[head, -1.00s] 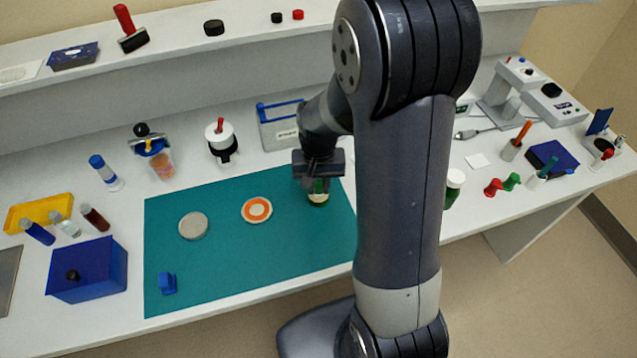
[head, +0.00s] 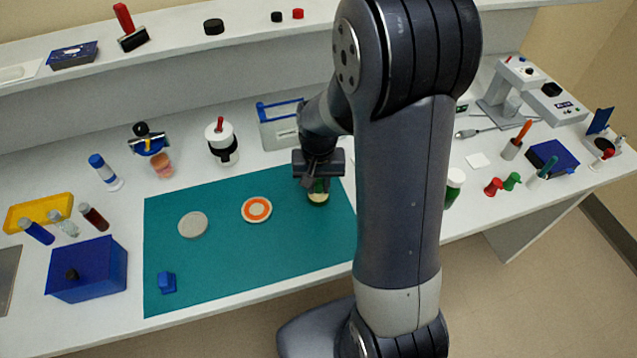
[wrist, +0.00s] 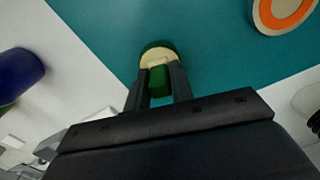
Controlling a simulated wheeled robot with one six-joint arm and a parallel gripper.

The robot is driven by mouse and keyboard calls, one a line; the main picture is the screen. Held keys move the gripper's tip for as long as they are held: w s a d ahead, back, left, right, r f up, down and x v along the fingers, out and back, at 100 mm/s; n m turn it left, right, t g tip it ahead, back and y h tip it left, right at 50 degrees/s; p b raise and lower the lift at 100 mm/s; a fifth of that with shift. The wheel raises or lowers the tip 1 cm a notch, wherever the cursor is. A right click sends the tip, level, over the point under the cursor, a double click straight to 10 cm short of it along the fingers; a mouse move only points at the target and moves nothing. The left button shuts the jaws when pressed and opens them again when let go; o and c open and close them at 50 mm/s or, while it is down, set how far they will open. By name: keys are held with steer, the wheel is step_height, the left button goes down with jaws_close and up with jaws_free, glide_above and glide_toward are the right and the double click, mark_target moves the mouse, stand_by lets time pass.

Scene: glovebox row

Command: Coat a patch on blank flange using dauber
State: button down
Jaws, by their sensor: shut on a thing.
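My gripper (head: 318,184) is over the back right of the teal mat and points down. It is shut on a green thing with a cream, rounded end, which I take as the dauber (head: 318,198). In the wrist view the dauber (wrist: 158,54) shows between and beyond the fingertips (wrist: 158,88). I cannot tell whether it touches the mat. A plain grey disc, likely the blank flange (head: 193,224), lies flat on the mat to the left. A pale disc with an orange ring (head: 257,209) lies between them and shows in the wrist view (wrist: 285,12).
The teal mat (head: 230,260) is mostly bare in front. A small blue block (head: 167,283) sits at its front left. A blue box (head: 87,270) and yellow tray (head: 38,212) stand left. A white pot (head: 221,140) and grey holder (head: 281,125) stand behind. My arm hides some bench.

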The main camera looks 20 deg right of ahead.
mark_target(319, 181)
steer(key=shift+r+p, duration=2.75)
steer(key=shift+r, duration=0.75)
steer(key=shift+f, duration=0.1)
